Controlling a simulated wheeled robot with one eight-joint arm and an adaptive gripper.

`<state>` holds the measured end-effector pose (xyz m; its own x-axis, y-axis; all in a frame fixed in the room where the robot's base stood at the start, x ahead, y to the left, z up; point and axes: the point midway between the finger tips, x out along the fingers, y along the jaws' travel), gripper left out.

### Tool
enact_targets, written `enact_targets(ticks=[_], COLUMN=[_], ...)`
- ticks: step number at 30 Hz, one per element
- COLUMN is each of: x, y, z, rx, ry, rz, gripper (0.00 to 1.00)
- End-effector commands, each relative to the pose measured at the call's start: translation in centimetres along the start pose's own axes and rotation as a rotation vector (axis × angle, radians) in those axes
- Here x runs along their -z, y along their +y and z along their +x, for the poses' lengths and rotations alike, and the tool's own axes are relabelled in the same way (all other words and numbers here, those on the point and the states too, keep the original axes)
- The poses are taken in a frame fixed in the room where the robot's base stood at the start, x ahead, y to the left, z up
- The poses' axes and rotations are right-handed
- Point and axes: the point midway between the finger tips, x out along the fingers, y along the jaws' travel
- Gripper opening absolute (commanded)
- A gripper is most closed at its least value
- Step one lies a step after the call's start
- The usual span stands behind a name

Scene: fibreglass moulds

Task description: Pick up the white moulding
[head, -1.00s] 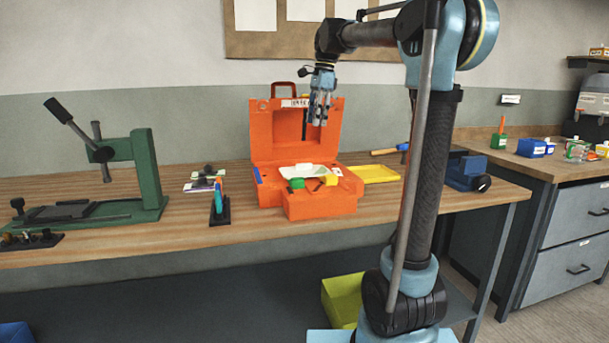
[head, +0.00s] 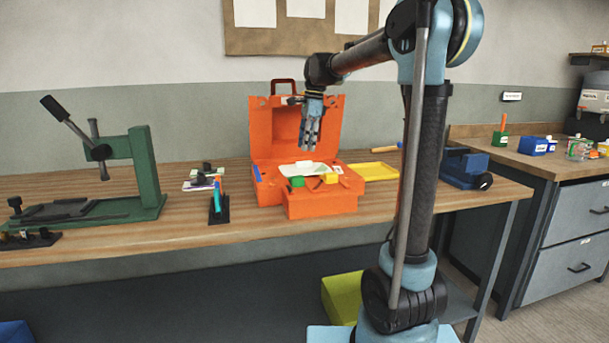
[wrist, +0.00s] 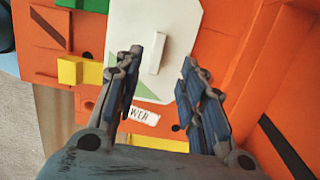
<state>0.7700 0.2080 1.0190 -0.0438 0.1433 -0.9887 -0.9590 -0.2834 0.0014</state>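The white moulding (head: 301,171) is a flat white piece with a narrow raised bar on top. It lies in the open orange case (head: 322,205) on the bench. It also shows in the wrist view (wrist: 181,36), with a green patch beside its lower edge. My gripper (head: 307,148) points down above the case, just over the moulding in the head view. In the wrist view my gripper (wrist: 162,62) has its two fingers spread wide, one on each side of the bar's line. Nothing is between them, and the fingertips look short of the bar.
A green block (head: 297,181) and a yellow block (head: 331,178) sit at the case's front. The raised orange lid (head: 328,115) stands behind my gripper. A yellow tray (head: 375,172) is to the right, a green press (head: 146,170) to the left.

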Motion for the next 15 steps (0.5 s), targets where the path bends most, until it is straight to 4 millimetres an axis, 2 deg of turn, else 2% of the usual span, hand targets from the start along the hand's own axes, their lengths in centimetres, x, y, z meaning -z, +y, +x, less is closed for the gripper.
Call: enact_targets(ticks=[8, 15], x=[0.0, 0.1], y=[0.1, 0.3], z=[1.7, 4.9], rx=[0.000, 0.000], ry=[0.000, 0.000], rz=[0.000, 0.000], gripper=[0.37, 0.37])
